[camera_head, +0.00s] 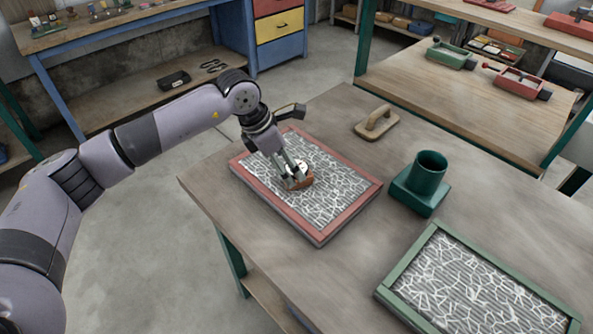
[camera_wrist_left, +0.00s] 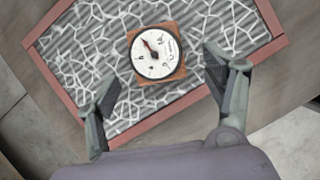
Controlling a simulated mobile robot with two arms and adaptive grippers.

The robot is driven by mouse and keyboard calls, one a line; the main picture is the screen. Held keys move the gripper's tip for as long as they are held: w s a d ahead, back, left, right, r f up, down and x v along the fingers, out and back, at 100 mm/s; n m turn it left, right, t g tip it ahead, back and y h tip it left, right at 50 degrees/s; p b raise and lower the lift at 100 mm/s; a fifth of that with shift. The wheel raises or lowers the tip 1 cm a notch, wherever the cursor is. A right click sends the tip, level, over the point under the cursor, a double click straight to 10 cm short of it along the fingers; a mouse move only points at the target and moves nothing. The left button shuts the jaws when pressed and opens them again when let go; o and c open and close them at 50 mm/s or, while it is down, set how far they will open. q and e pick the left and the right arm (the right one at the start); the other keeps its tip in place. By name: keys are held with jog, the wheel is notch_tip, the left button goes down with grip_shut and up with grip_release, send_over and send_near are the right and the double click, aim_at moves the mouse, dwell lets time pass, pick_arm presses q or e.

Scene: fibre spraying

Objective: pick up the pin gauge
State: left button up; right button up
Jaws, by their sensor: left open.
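The pin gauge, a square orange-brown block with a round white dial and dark needle, lies on the fibre-covered panel in the red frame. It shows in the head view (camera_head: 303,184) partly behind my fingers, and in the left wrist view (camera_wrist_left: 157,54). My left gripper (camera_head: 293,181) is open just above it, pointing down. In the left wrist view my fingers (camera_wrist_left: 163,74) stand wide apart on either side of the gauge, with gaps on both sides. My right gripper is not in view.
The red-framed panel (camera_head: 326,237) lies on the wooden table (camera_head: 330,130). A wooden float (camera_head: 376,123), a green cup on a square base (camera_head: 427,178) and a green-framed panel (camera_head: 400,275) are to the right. Bare tabletop lies between them.

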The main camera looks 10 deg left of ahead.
pick_arm(q)
jog(key=p+x, duration=0.1)
jog(key=x, duration=0.1)
jog(key=p+x, duration=0.1)
jog(key=x, duration=0.2)
jog(key=shift+w+d+f, duration=0.15)
jog(key=shift+w+d, duration=0.1)
jog(key=shift+w, duration=0.05)
jog(key=shift+d+f, duration=0.1)
jog(key=shift+f, duration=0.15)
jog(key=shift+c, duration=0.4)
jog(key=c, duration=0.9)
jog(key=shift+r, duration=0.1)
jog(key=c, duration=0.6)
jog(key=shift+w+r, duration=0.1)
jog(key=shift+r, duration=0.05)
